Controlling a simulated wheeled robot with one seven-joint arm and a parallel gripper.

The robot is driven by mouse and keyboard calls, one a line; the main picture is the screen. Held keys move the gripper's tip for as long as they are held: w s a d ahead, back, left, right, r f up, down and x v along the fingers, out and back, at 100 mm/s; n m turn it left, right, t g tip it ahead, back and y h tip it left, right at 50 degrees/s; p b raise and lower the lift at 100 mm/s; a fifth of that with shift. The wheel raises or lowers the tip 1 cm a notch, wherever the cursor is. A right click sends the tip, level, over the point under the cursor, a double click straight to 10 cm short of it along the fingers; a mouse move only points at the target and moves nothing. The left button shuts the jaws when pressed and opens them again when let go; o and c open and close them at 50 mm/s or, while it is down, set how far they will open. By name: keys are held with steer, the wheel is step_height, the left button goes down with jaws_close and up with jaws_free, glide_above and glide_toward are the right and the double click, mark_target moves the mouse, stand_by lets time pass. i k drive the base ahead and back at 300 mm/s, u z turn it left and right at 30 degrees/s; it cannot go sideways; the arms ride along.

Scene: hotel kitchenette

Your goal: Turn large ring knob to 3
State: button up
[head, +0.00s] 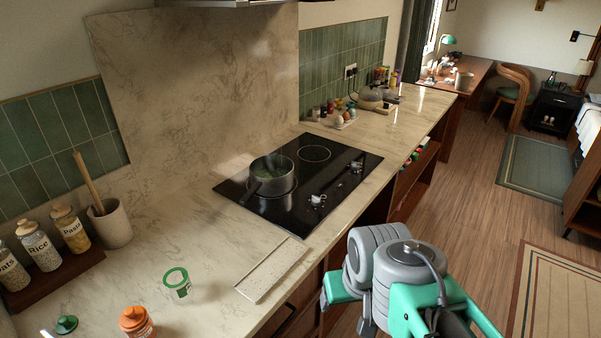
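A black glass cooktop (230,194) is set into the marble counter. A steel pot (272,178) with green contents and a dark handle stands on its near cooking zone. Along the cooktop's right side are a silver near knob (318,200) and a silver far knob (356,166). Their markings and pointer positions are too small to read, and which one is the large ring knob cannot be told. My grey and green arm is at the lower right, beside the counter and apart from the knobs. My gripper's fingers do not show.
A speckled board (271,272) lies near the counter's front edge. An open jar with a green rim (178,285) and an orange-lidded jar (136,322) stand at the lower left. Spice bottles and a kettle (370,97) stand beyond the cooktop.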

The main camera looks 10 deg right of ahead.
mark_target(317, 201)
steer(key=z, duration=0.5)
steer(key=k, duration=0.6)
steer(key=z, duration=0.8)
steer(key=i, duration=0.55)
steer(key=u, duration=0.75)
steer(key=i, duration=0.75)
steer(key=u, duration=0.85)
